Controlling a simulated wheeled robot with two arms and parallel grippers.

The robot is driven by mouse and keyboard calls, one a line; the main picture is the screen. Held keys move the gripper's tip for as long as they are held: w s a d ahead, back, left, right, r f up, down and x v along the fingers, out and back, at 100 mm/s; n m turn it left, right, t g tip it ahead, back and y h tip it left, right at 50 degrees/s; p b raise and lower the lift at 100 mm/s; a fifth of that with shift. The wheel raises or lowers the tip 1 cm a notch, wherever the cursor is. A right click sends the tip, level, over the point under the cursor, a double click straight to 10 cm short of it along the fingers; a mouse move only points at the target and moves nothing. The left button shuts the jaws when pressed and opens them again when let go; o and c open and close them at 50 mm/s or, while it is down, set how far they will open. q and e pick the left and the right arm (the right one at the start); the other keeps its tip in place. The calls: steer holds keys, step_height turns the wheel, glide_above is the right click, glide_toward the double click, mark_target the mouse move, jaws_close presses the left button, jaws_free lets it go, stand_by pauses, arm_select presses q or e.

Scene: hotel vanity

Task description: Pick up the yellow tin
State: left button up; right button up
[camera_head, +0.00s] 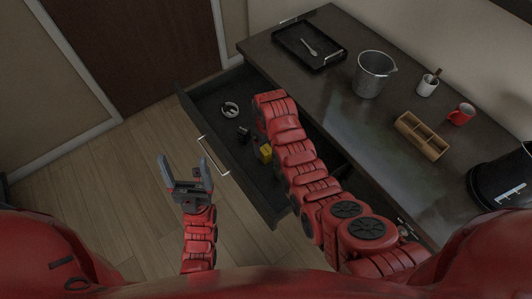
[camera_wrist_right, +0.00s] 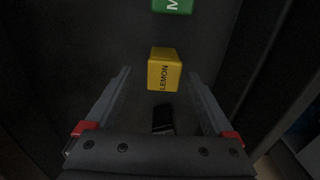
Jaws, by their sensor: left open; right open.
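The yellow tin (camera_wrist_right: 164,72), a small block-shaped tin labelled LEMON, lies in the open dark drawer. It also shows in the head view (camera_head: 265,153), just left of my right arm. My right gripper (camera_wrist_right: 159,73) is open over the drawer. In the right wrist view the tin appears between its two fingertips, with a gap on each side; I cannot tell how far below them it is. My left gripper (camera_head: 184,157) is open and empty, outside the drawer front.
A green tin (camera_wrist_right: 172,5) lies beyond the yellow one. The drawer (camera_head: 215,100) also holds a round pale item (camera_head: 230,109). On the counter are a black tray (camera_head: 290,48), a metal bucket (camera_head: 373,75), a wooden box (camera_head: 421,135), a red mug (camera_head: 461,114) and a cup (camera_head: 427,88).

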mark_target(266, 151)
steer(key=shift+f+p, duration=0.35)
steer(key=shift+p, duration=0.1)
steer(key=shift+s+a+f+p, duration=0.1)
steer(key=shift+f+p, duration=0.15)
steer(key=shift+f, duration=0.15)
steer(key=shift+s+a+f+p, duration=0.1)
steer(key=shift+f+p, duration=0.1)
steer(key=shift+f, duration=1.7)
jaws_close()
steer(key=shift+w+r, duration=0.1)
steer(key=shift+r, duration=0.05)
